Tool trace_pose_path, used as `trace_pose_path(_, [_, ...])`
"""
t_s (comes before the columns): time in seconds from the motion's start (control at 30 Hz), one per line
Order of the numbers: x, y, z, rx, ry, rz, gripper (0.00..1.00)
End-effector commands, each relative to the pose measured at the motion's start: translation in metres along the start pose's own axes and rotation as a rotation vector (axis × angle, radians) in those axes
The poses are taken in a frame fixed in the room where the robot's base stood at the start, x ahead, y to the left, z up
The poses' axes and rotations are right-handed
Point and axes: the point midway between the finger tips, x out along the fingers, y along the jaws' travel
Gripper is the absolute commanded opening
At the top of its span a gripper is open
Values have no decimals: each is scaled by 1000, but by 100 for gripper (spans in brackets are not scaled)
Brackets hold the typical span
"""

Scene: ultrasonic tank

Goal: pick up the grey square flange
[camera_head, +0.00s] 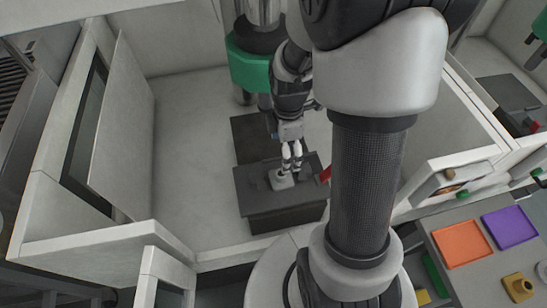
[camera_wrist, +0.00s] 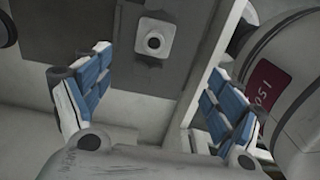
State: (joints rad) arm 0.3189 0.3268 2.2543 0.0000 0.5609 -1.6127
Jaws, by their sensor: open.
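The grey square flange (camera_head: 281,180) is a light grey square plate with a round raised hub. It lies on the dark grey block (camera_head: 257,200) in the head view. In the wrist view the flange (camera_wrist: 153,40) shows near the top middle, with a dark hole in its hub. My gripper (camera_head: 291,166) is over the block, close to the flange in the head view. In the wrist view my gripper (camera_wrist: 148,95) has its blue-padded fingers wide apart with nothing between the pads. The flange appears beyond the fingertips, and I cannot tell the exact gap.
A green and dark machine column (camera_head: 248,66) stands behind the block. A red part (camera_head: 325,174) is at the block's right edge. Pale walls and an open door panel (camera_head: 122,125) enclose the left. Orange (camera_head: 462,244) and purple (camera_head: 510,227) trays lie at the lower right.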

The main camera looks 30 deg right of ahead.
Motion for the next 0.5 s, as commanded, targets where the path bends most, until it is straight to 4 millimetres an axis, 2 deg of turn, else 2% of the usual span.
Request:
trace_pose_path(0.03, [14, -1, 0, 0, 0, -5, 85])
trace_pose_path(0.3, [74, -1, -1, 2, 0, -5, 85])
trace_pose_path(0.5, [101, 0, -1, 2, 0, -2, 85])
